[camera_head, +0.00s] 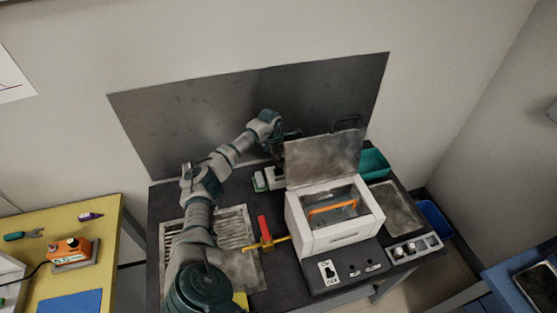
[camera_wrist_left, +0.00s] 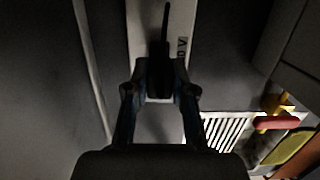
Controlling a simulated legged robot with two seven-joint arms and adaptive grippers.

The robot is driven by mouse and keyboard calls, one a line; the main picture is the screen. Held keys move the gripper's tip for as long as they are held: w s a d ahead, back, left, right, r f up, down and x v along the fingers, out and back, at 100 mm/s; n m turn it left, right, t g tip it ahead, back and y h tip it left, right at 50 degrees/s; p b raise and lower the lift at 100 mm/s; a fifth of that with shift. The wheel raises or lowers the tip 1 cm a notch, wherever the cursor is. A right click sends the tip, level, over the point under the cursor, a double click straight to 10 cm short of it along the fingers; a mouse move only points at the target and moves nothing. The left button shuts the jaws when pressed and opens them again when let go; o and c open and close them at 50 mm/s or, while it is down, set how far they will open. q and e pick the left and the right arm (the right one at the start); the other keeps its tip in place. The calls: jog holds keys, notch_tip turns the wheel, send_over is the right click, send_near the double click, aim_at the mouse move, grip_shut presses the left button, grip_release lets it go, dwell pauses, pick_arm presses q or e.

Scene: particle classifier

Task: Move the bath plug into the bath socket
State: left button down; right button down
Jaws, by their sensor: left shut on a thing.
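My left arm reaches over the dark bench to the back, and its gripper (camera_head: 287,138) is beside the raised lid, partly hidden. In the left wrist view the gripper (camera_wrist_left: 160,92) is shut on a dark plug (camera_wrist_left: 159,72) with a thin cord rising from it. The plug is in front of a pale panel (camera_wrist_left: 144,25) with dark lettering; whether it touches the panel cannot be told. A white and green block (camera_head: 268,179) stands below the gripper in the head view; I cannot tell if it is the bath socket. My right gripper is out of view.
The white bath (camera_head: 335,242) stands with its metal lid (camera_head: 323,157) raised and an orange handle inside. A red and yellow lever (camera_head: 265,231) lies left of it beside a slotted grate (camera_head: 235,228). A teal bin (camera_head: 373,162) is behind right. A metal backsplash (camera_head: 190,115) bounds the back.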

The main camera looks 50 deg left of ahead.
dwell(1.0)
pick_arm(q)
jog(key=shift+f+b, duration=0.65)
jog(key=shift+f, duration=0.8)
jog(key=c, duration=0.9)
grip_release()
notch_tip(320, 180, up, 12)
jog(key=s+a, duration=0.1)
jog(key=shift+s+f, duration=0.15)
jog(key=shift+s, duration=0.05)
